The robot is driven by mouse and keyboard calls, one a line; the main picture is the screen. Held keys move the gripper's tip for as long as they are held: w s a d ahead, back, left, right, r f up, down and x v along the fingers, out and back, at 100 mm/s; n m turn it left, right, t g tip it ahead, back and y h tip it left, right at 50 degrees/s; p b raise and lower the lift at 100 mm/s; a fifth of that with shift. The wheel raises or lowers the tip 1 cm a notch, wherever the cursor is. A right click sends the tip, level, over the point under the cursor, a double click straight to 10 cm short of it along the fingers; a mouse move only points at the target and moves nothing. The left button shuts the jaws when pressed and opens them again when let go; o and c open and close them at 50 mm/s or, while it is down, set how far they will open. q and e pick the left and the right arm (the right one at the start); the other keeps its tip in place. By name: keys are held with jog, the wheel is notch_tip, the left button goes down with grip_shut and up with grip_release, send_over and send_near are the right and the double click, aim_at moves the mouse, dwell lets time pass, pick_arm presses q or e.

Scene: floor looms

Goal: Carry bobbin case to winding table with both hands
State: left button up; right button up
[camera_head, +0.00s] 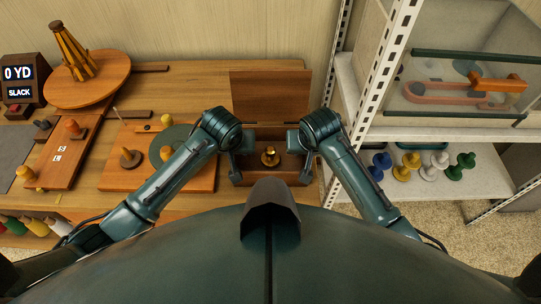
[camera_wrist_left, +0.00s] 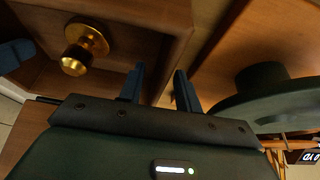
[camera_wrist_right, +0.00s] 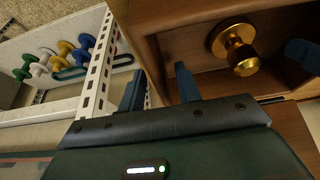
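The bobbin case is an open wooden box (camera_head: 243,179) at the table's right end, its lid (camera_head: 270,96) raised behind. A brass bobbin (camera_head: 270,157) stands inside it; the bobbin also shows in the left wrist view (camera_wrist_left: 83,46) and right wrist view (camera_wrist_right: 236,46). My left gripper (camera_head: 241,163) is at the case's left side and my right gripper (camera_head: 300,163) at its right side. In the wrist views, the left fingers (camera_wrist_left: 160,80) and right fingers (camera_wrist_right: 161,78) straddle the side walls with gaps visible between the fingers. Firm contact is not visible.
A white metal shelf (camera_head: 385,85) stands close on the right, with coloured spools (camera_head: 405,168) on its lower level.

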pick_arm(q)
jog(key=shift+f, duration=0.15)
pick_arm(e)
jog(key=shift+f, duration=0.15)
pick_arm(q)
grip_shut()
pick_arm(e)
grip_shut()
dwell(1.0)
pick_arm(q)
jog(key=shift+w, duration=0.1)
pick_arm(e)
jog(key=shift+w, duration=0.1)
